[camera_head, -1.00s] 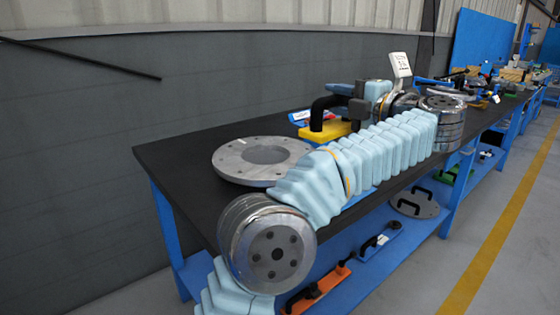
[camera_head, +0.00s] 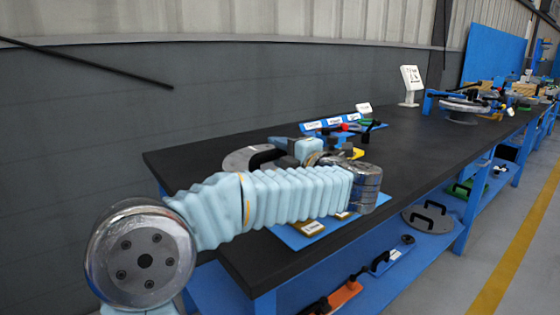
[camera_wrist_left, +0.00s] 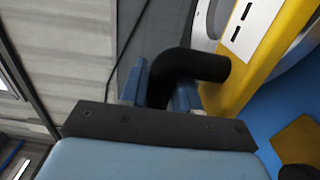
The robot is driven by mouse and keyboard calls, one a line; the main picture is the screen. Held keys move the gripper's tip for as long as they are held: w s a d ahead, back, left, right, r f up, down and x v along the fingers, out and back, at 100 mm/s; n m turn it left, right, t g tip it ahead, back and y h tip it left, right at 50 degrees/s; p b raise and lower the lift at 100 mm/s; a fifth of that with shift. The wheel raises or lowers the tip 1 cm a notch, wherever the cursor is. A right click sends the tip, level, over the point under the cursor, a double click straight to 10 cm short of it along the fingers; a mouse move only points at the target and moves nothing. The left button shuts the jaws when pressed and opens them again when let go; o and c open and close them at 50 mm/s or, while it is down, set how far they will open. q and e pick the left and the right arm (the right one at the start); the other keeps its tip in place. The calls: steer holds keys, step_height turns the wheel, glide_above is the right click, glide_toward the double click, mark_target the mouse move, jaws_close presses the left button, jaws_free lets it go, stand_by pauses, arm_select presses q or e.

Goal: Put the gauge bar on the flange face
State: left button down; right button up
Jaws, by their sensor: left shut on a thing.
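The gauge bar shows in the left wrist view as a yellow bar (camera_wrist_left: 248,62) with a bent black handle (camera_wrist_left: 195,65). My left gripper (camera_wrist_left: 160,88) is shut on that handle. In the head view the left gripper (camera_head: 282,144) is over the table, with the black handle (camera_head: 264,155) at its tips; my arm hides the yellow bar. The grey flange (camera_head: 238,159) lies on the table, partly hidden by handle and arm. Its pale rim (camera_wrist_left: 204,22) shows behind the bar in the wrist view. I cannot tell whether bar and flange touch. My right gripper is not in view.
A blue mat (camera_head: 293,238) with brass-coloured blocks (camera_head: 312,227) lies at the table's front edge, under my arm. A blue rack (camera_head: 325,124) with small tools and a white sign (camera_head: 411,80) stand farther back.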

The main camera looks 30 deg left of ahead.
arm_select(q)
steer(key=shift+f, duration=0.8)
steer(key=shift+f, duration=0.2)
steer(key=c, duration=0.8)
jaws_free()
